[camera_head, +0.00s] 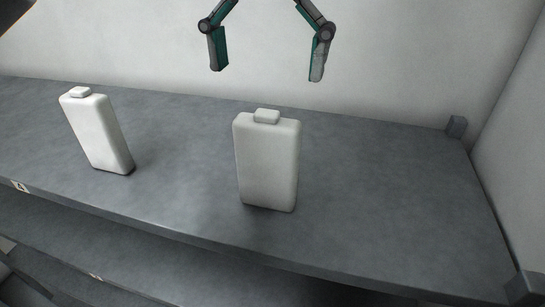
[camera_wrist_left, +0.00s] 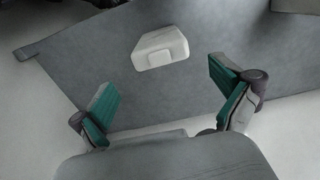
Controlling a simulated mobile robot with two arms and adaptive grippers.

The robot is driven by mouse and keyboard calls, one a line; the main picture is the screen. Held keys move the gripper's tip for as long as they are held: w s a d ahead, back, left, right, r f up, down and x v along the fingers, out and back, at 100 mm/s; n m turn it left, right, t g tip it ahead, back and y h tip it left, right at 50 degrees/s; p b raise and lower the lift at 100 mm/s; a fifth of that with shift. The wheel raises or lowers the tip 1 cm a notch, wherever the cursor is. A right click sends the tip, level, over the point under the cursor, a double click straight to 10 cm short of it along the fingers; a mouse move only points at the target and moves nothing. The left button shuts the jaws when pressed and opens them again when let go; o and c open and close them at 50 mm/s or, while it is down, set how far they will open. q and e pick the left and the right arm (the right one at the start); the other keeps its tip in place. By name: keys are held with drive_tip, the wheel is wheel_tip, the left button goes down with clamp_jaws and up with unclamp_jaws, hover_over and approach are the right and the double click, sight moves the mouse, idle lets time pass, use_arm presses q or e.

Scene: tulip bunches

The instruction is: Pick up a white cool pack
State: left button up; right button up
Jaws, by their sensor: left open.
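Two white cool packs stand upright on a grey shelf (camera_head: 380,190). One cool pack (camera_head: 267,165) is in the middle of the head view, with a small cap on top. The other cool pack (camera_head: 98,132) stands further left. My left gripper (camera_head: 267,75) hangs open and empty at the top of the head view, above and apart from the middle pack. In the left wrist view one white cool pack (camera_wrist_left: 161,48) shows beyond the open green-padded fingers (camera_wrist_left: 160,76), its cap side towards the gripper. My right gripper is not in view.
A pale wall (camera_head: 400,60) rises behind the shelf and another wall (camera_head: 515,160) closes its right end. A small dark post (camera_head: 457,126) stands at the back right corner. A lower level (camera_head: 130,250) shows below the front edge. The shelf between the packs is clear.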

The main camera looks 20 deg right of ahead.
sight(264, 121)
use_arm(q)
drive_tip(key=f, duration=0.5)
drive_tip(key=shift+s+a+f, duration=0.3)
drive_tip(key=shift+f, duration=0.05)
drive_tip(key=shift+w+d+f, duration=0.1)
drive_tip(key=shift+w+f, duration=0.05)
drive_tip(key=shift+f, duration=0.1)
drive_tip(key=f+p, duration=0.1)
drive_tip(key=f, duration=0.1)
drive_tip(key=f+p, duration=0.1)
drive_tip(key=f, duration=0.1)
drive_tip(key=shift+w+d, duration=0.1)
drive_tip(key=shift+d, duration=0.1)
drive_tip(key=shift+f, duration=0.6)
drive_tip(key=shift+w, duration=0.1)
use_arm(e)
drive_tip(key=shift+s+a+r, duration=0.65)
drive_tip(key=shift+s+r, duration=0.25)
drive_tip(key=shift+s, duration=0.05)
use_arm(q)
drive_tip(key=c, duration=1.2)
drive_tip(key=shift+c, duration=0.3)
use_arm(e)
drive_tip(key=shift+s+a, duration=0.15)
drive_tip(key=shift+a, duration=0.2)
